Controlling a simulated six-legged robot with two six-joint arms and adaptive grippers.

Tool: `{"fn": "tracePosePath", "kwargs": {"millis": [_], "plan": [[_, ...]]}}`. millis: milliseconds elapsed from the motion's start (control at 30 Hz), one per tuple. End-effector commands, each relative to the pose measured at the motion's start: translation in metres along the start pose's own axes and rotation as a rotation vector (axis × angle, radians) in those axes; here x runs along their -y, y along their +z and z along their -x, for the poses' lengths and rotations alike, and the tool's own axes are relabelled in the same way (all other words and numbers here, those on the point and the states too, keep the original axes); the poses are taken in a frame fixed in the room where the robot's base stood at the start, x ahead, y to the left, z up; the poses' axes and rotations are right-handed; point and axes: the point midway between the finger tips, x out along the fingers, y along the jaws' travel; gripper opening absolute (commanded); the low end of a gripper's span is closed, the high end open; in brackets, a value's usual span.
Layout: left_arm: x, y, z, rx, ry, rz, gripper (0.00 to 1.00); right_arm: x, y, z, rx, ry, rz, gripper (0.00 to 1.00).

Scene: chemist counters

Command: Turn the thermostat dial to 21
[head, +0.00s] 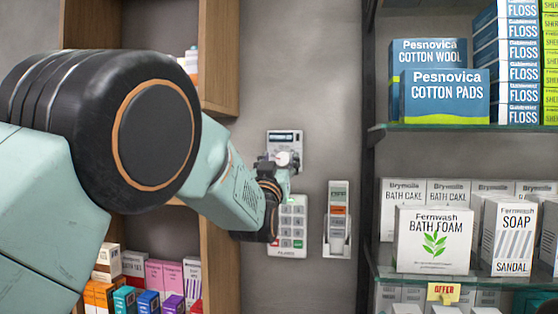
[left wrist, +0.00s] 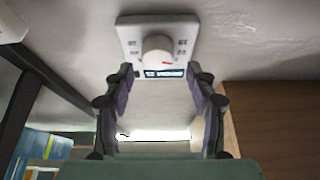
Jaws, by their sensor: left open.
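The thermostat (head: 285,137) is a pale plate with a small dark display at its top, fixed to the grey wall. Its round white dial (head: 283,158) is partly hidden by my left gripper (head: 275,166) in the head view. In the left wrist view the thermostat (left wrist: 131,35) appears upside down, with the dial (left wrist: 158,49) in its middle and a small red mark on the dial. My left gripper (left wrist: 159,84) is open, with its two fingers apart on either side below the dial; I cannot tell whether they touch it. My right gripper is not in view.
Glass shelves with boxed goods (head: 433,240) stand at the right. A wooden shelf (head: 219,250) stands at the left, behind my arm.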

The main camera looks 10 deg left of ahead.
Motion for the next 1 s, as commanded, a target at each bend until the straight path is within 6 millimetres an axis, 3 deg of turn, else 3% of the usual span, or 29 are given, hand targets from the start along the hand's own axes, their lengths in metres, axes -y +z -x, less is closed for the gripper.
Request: {"fn": "tracePosePath", "kwargs": {"millis": [100, 733, 1000], "plan": [[0.0003, 0.0018, 0.0004, 0.002, 0.0, 0.0, 0.56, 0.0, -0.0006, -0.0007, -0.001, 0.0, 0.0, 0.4], [0.0007, 0.0009, 0.0007, 0.002, -0.001, 0.001, 0.03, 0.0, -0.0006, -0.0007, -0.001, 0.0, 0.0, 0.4], [0.0006, 0.0005, 0.0006, 0.001, 0.0, -0.002, 0.02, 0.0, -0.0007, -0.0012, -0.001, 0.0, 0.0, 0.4]]}}
